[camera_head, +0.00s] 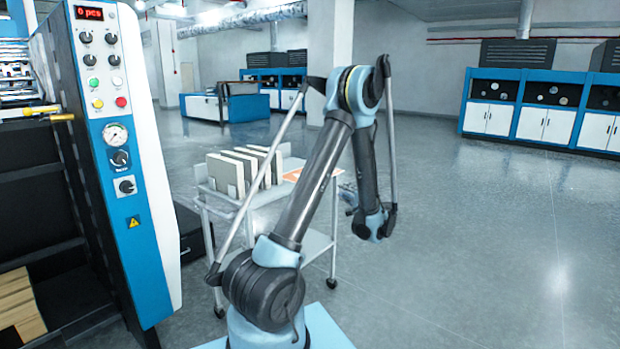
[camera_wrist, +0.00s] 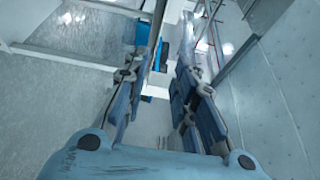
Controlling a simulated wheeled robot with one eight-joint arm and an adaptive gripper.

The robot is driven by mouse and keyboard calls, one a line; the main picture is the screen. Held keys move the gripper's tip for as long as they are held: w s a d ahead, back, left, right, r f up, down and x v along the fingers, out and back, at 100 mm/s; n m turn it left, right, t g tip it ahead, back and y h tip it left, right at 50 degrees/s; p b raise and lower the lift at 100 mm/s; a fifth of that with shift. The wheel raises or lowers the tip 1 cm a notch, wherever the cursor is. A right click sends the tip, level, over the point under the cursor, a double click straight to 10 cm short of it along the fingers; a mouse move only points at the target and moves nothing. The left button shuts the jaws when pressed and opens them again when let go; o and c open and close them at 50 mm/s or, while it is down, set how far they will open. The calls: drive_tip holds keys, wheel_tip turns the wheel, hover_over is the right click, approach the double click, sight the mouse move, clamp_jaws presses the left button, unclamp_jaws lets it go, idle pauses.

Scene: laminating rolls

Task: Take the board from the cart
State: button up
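Several pale boards (camera_head: 226,174) stand upright side by side in a rack on top of a light grey wheeled cart (camera_head: 232,207), behind my arm in the head view. My arm hides part of the cart and of the boards' right side. My gripper (camera_head: 351,198) shows small and partly hidden behind my arm's last link, near the cart's right edge and apart from the boards. In the wrist view, the two fingers of my gripper (camera_wrist: 157,78) stand apart with nothing visible between them but floor and distant blue things. I cannot make out any board clearly there.
A blue and white machine (camera_head: 125,190) with buttons and a gauge stands close on the left. An orange sheet (camera_head: 297,175) lies on the cart's right part. Blue cabinets (camera_head: 545,105) line the far wall. The floor (camera_head: 480,250) on the right is clear.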

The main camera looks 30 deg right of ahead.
drive_tip(key=shift+w+a+f, duration=0.1)
drive_tip(key=shift+w, duration=4.15)
drive_tip(key=shift+w+f, duration=0.1)
drive_tip(key=shift+w, duration=4.15)
clamp_jaws()
